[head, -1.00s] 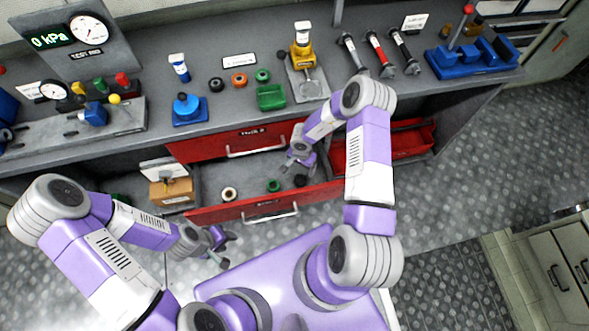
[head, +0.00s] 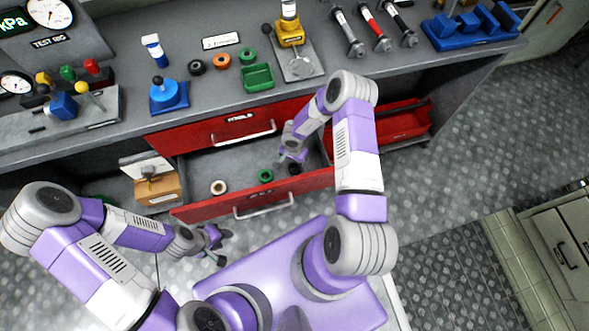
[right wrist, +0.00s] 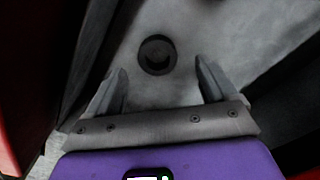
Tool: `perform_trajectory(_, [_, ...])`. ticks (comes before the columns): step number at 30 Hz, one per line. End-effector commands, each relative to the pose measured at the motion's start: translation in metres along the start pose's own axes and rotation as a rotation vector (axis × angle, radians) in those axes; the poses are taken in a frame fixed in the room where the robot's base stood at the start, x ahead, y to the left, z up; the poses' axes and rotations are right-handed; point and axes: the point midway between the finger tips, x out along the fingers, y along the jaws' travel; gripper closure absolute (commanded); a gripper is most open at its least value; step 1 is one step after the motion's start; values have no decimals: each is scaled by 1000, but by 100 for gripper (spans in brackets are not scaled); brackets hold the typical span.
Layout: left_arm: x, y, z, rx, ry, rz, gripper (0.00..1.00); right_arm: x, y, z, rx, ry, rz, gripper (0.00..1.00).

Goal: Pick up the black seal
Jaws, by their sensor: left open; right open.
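A black seal (head: 294,169) lies on the floor of the open red drawer, at its right part, partly hidden by my right gripper in the head view. In the right wrist view this seal (right wrist: 157,55) is a dark ring just beyond the fingertips, roughly centred between them. My right gripper (right wrist: 160,72) is open and empty, inside the drawer over the seal; it also shows in the head view (head: 286,162). A second black seal (head: 197,67) lies on the bench top. My left gripper (head: 219,244) is open and empty in front of the drawer.
A brown box (head: 158,188) is left of the drawer.

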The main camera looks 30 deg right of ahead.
Motion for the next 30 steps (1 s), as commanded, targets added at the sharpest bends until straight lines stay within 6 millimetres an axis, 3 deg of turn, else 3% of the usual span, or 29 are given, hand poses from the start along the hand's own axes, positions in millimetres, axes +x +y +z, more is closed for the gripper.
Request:
perform_trajectory(7, [13, -5, -1, 0, 0, 0, 57, 39, 4, -1, 0, -1, 2, 15])
perform_trajectory(15, [12, -5, -1, 0, 0, 0, 57, 42, 4, -1, 0, -1, 1, 15])
perform_trajectory(27, [12, -5, -1, 0, 0, 0, 57, 42, 4, -2, 0, -1, 1, 74])
perform_trajectory(30, [12, -5, -1, 0, 0, 0, 57, 42, 4, -2, 0, -1, 1, 74])
